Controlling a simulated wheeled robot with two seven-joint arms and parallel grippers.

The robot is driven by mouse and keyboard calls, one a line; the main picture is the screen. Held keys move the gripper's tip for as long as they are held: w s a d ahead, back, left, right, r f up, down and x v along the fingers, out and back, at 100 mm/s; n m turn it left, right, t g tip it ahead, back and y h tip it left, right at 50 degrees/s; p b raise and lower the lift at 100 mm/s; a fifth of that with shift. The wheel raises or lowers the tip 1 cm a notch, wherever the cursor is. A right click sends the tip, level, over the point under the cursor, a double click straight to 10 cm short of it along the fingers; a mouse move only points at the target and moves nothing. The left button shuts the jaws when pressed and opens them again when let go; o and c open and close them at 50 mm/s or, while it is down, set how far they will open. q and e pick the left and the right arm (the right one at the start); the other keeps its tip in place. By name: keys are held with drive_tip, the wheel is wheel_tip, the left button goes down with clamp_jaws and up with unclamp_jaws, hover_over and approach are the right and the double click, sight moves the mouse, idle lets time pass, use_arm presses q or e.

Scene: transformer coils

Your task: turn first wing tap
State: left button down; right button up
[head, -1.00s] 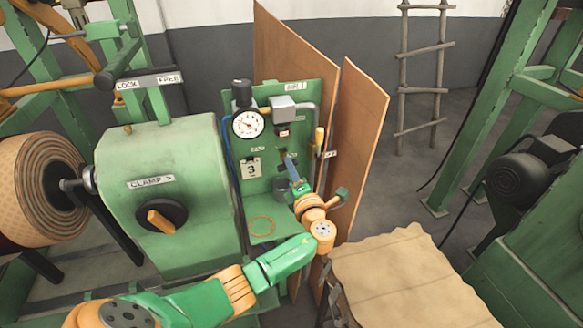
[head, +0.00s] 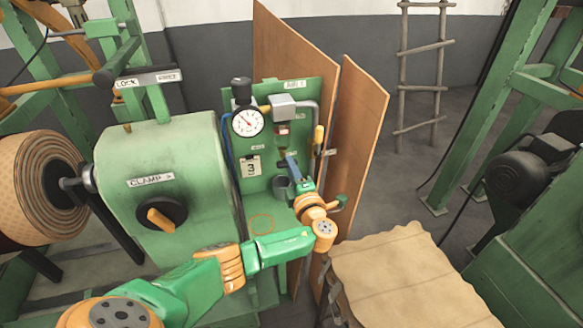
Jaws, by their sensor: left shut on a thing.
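A green panel (head: 267,92) stands at the middle of the head view. It carries a round gauge (head: 248,122) and a small tag with the number 3 (head: 251,166). My left gripper (head: 288,158) reaches up to the panel's lower right part, below a small red-marked box (head: 283,131). It is shut on a small part there, which looks like the wing tap, but the gripper and wrist mostly hide it. My right gripper is not in view.
Brown boards (head: 357,130) stand close behind and right of the panel. A green clamp housing (head: 165,225) with an orange-handled knob (head: 160,217) is at left, beside a wound coil (head: 38,190). A tan cloth-covered surface (head: 405,280) lies at lower right.

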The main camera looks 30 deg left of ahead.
use_arm(q)
drive_tip(key=c, duration=0.9)
unclamp_jaws()
drive_tip(key=shift+o, duration=0.2)
drive_tip(key=v, duration=0.7)
drive_tip(key=shift+a, duration=0.1)
